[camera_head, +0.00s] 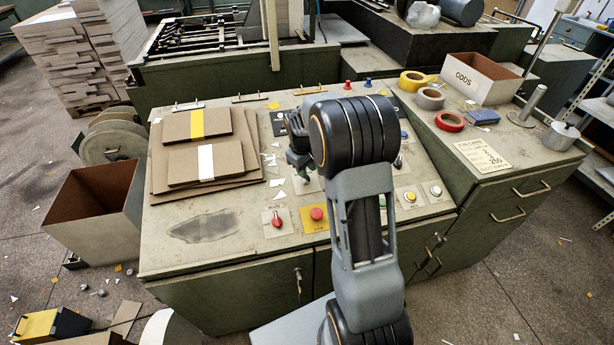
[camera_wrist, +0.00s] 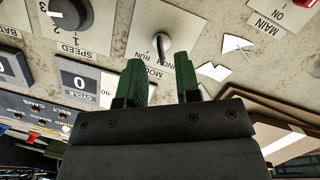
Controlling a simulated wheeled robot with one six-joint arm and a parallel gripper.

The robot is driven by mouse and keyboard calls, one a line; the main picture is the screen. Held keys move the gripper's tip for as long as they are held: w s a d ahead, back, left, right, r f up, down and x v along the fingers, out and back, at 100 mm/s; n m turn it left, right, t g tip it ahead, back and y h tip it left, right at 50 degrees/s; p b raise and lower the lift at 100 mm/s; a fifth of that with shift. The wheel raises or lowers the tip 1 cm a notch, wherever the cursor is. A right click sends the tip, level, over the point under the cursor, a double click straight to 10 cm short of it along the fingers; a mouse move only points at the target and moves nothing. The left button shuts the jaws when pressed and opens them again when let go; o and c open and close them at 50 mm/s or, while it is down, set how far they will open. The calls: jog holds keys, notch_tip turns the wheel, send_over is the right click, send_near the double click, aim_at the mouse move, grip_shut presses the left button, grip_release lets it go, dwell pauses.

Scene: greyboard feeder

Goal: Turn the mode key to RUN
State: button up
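The mode key (camera_wrist: 162,45) shows in the wrist view as a dark, narrow shape on a pale plate (camera_wrist: 185,20). Its end lies near the lettering, where RUN can be read upside down and other words are partly hidden. My gripper (camera_wrist: 160,60) has two green fingers spread apart, with the key just beyond and between their tips. I see no finger touching the key, and the exact gap is unclear. In the head view my gripper (camera_head: 298,152) is over the panel, partly hidden by my arm, and I cannot make out the key.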

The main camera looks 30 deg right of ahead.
jog(key=shift+d+f, duration=0.2)
jog(key=shift+f, duration=1.85)
jog(key=shift+c, duration=0.2)
grip_shut()
